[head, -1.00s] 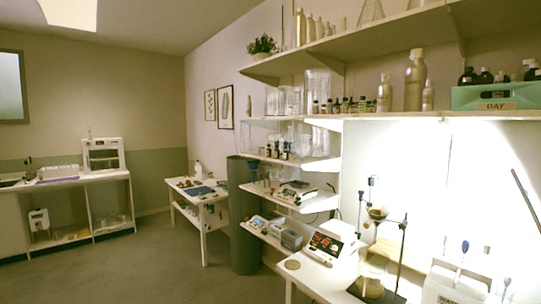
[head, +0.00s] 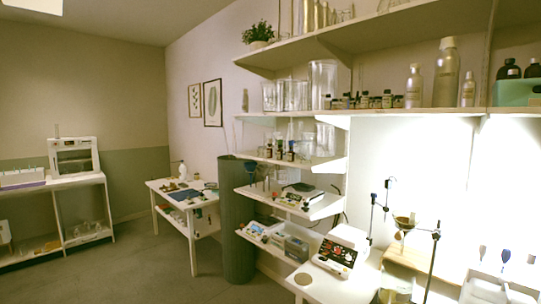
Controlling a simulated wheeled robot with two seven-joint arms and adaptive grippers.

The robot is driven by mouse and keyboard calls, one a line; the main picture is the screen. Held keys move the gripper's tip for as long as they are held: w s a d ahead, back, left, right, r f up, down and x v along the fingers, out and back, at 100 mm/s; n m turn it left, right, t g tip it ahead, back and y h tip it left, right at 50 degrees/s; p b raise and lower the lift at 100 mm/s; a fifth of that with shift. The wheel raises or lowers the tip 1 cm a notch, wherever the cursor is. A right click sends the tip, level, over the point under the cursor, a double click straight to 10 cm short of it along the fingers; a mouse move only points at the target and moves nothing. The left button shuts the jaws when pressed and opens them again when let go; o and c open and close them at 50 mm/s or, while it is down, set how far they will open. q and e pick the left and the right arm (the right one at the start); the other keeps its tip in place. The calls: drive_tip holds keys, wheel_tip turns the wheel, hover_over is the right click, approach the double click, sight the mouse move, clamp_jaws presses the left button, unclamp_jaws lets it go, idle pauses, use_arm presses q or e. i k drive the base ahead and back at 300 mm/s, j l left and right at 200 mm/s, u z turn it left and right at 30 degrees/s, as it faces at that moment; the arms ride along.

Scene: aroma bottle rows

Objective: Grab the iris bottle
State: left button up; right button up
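I cannot tell which bottle is the iris bottle, as no label is readable. A row of small dark bottles (head: 364,100) stands on the long upper shelf. Larger pale bottles, a medium one (head: 413,86), a tall one (head: 446,75) and a small one (head: 468,90), stand to their right on the same shelf. Dark bottles (head: 510,69) show above a green crate (head: 517,93) at the right edge. More small bottles (head: 279,154) stand on a lower shelf. Neither of my grippers is in view.
A bright workbench (head: 322,287) with a white device (head: 337,254) and a glass stand (head: 434,260) is at lower right. A green cylinder (head: 238,225) stands beside the shelves. A white table (head: 160,187) is behind it. The floor (head: 140,275) at left is clear.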

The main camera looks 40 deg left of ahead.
sight(291, 154)
drive_tip(key=j, duration=4.55)
drive_tip(key=i, duration=0.05)
